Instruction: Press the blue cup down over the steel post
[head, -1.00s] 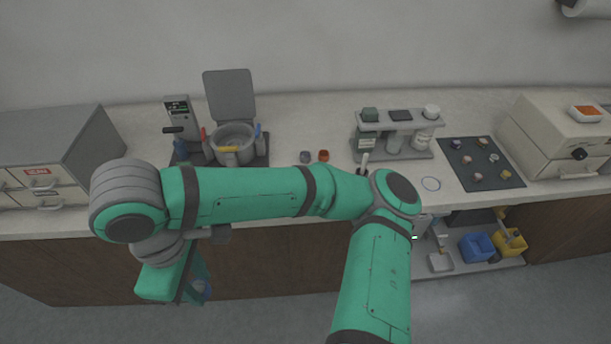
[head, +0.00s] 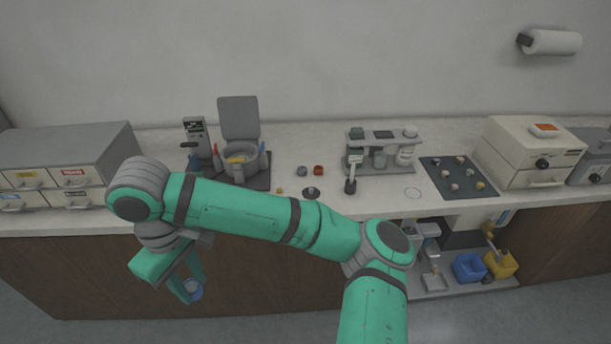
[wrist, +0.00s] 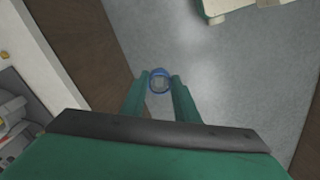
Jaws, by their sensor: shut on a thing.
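The blue cup (head: 195,290) is low in front of the wooden cabinet, clear of the counter. My gripper (head: 188,281) points down and is shut on it. In the wrist view the cup (wrist: 159,83) shows as a blue ring between the fingertips (wrist: 160,77), with grey floor beyond. The grey press (head: 240,154) stands on the counter at left with its lid raised and a round pot below it. I cannot make out the steel post for certain; it may be hidden or too small to tell.
Drawer boxes (head: 68,160) stand at the far left of the counter (head: 300,150). A bottle rack (head: 383,139), a dark mat (head: 458,178) with small pieces and a cream box (head: 528,150) stand to the right. Blue (head: 469,268) and yellow bins sit on a low shelf. The floor in front is clear.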

